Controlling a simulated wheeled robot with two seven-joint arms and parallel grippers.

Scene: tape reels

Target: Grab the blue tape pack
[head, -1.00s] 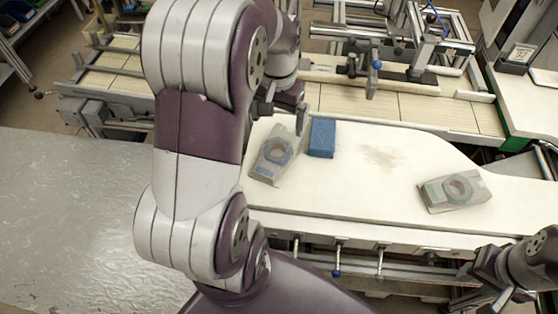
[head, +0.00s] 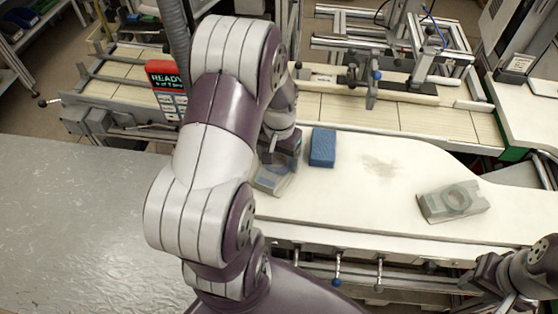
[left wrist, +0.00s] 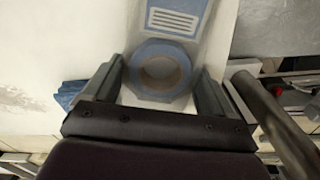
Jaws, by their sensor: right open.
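The blue tape pack (head: 270,181), a clear tray with a blue tape ring, lies on the white worktop (head: 350,210), partly hidden by my left arm. In the left wrist view, the blue tape pack (left wrist: 163,48) shows its ring and a blue label with white print. My left gripper (head: 285,160) is over the pack. In the left wrist view, my left gripper (left wrist: 160,84) is open, with its fingers on either side of the ring; I cannot tell whether they touch it. My right gripper (head: 502,296) is low at the right edge, away from the packs.
A blue block (head: 322,147) stands close to the right of my left gripper. A grey tape pack (head: 453,202) lies at the right of the worktop. A conveyor (head: 400,112) with a metal frame runs behind. A red READY screen (head: 168,88) stands at back left.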

